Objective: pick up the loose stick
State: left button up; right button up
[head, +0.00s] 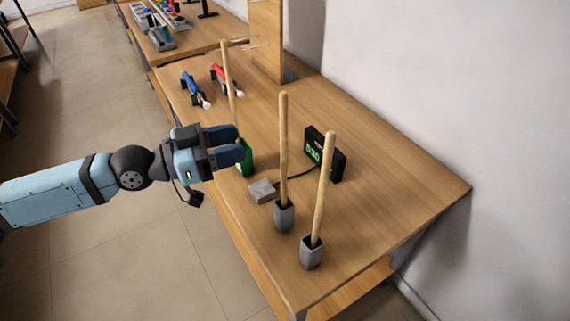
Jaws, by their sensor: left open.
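Three upright wooden sticks stand on the wooden table. The far stick (228,80) leans slightly, and its lower end is hidden behind my left gripper. The middle stick (283,145) stands in a grey holder (284,216). The near stick (324,185) stands in another grey holder (311,252). I cannot tell from this view which stick is loose. My left gripper (236,144) is open at the table's left edge, in front of the far stick's lower part. I cannot tell whether the stick is between its fingers. My right gripper is out of view.
A green object (246,160) sits partly hidden behind my left gripper. A grey block (262,190) is wired to a black digital clock (324,154). Blue (193,88) and red (222,78) tools lie farther back. The table's right part is clear.

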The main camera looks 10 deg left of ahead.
aim_at(283, 96)
pick_arm(q)
jog(key=p+x, duration=0.5)
jog(key=x, duration=0.7)
jog(key=shift+w+r, duration=0.15)
jog(key=shift+r, duration=0.2)
jog(key=shift+c, duration=0.3)
grip_shut()
